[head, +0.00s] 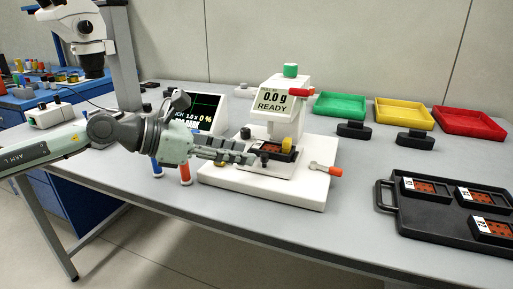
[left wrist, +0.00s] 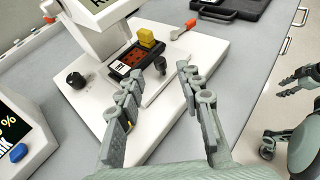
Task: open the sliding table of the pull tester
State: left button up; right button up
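The pull tester (head: 286,105) is white, with a green top knob and a display reading "0.0 g READY". Its sliding table (head: 248,164) lies low on the white base and bears a dark carrier with a red-brown part and a yellow block. In the left wrist view, a small black knob (left wrist: 160,63) stands at the table's near edge. My left gripper (left wrist: 157,78) is open and empty, its two fingers apart just short of this knob. In the head view it reaches in from the left (head: 252,157) and partly hides the table. My right gripper (left wrist: 284,86) shows only at the left wrist view's right edge.
A monitor (head: 203,110) stands behind my left arm. A black tray (head: 436,232) with several carriers lies at right. Green (head: 340,106), yellow (head: 404,113) and red (head: 469,123) bins stand behind.

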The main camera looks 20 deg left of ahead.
aim_at(256, 168)
pick_arm(q)
jog(key=shift+p+x, duration=0.45)
jog(key=shift+x, duration=1.9)
pick_arm(e)
jog(key=shift+s+a+x, duration=0.1)
jog(key=shift+s+x, duration=0.05)
jog(key=shift+x, duration=0.6)
jog(key=shift+s+a+x, duration=0.1)
jog(key=shift+x, duration=0.6)
jog(key=shift+f, duration=0.1)
pick_arm(q)
grip_shut()
